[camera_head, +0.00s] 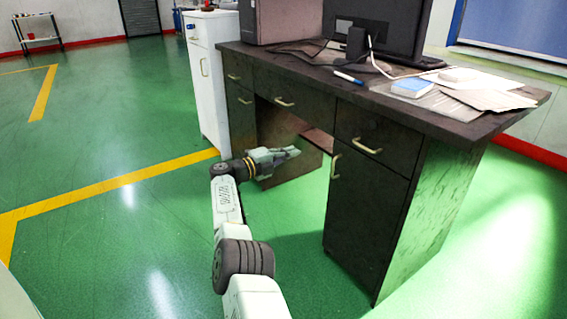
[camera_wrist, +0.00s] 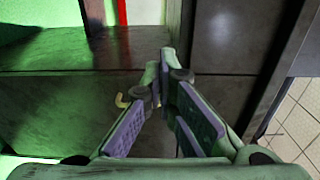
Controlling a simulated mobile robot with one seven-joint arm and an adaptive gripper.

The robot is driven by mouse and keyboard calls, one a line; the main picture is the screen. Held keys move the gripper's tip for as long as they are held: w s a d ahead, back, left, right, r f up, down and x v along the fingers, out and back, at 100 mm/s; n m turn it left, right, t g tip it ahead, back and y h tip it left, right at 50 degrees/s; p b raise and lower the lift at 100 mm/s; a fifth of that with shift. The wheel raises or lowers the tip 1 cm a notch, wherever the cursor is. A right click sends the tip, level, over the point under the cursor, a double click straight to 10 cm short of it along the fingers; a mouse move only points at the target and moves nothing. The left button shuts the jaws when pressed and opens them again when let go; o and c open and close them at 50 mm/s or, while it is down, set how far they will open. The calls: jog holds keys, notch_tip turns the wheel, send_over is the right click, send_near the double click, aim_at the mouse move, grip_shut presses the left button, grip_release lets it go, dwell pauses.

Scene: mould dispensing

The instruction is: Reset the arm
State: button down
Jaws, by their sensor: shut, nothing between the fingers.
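My gripper (camera_head: 293,152) is stretched out in front of the dark desk (camera_head: 385,180), at about the height of its leg opening, below the drawers. In the wrist view my gripper (camera_wrist: 160,70) has its fingertips together, with nothing held between them. My arm reaches from the bottom of the head view up and then bends to the right towards the desk. Dark desk panels (camera_wrist: 225,45) lie beyond the fingers in the wrist view. I cannot tell how far the fingertips are from the panels.
The desk top carries a monitor (camera_head: 385,25), a computer case (camera_head: 280,20), a blue book (camera_head: 411,87), a pen (camera_head: 348,78) and papers (camera_head: 490,92). A white cabinet (camera_head: 212,85) stands left of the desk.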

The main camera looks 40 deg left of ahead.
jog(key=a+b, duration=0.1)
jog(key=b, duration=0.4)
jog(key=shift+s+a+f, duration=0.15)
jog(key=shift+s+a, duration=0.25)
jog(key=shift+r, duration=0.25)
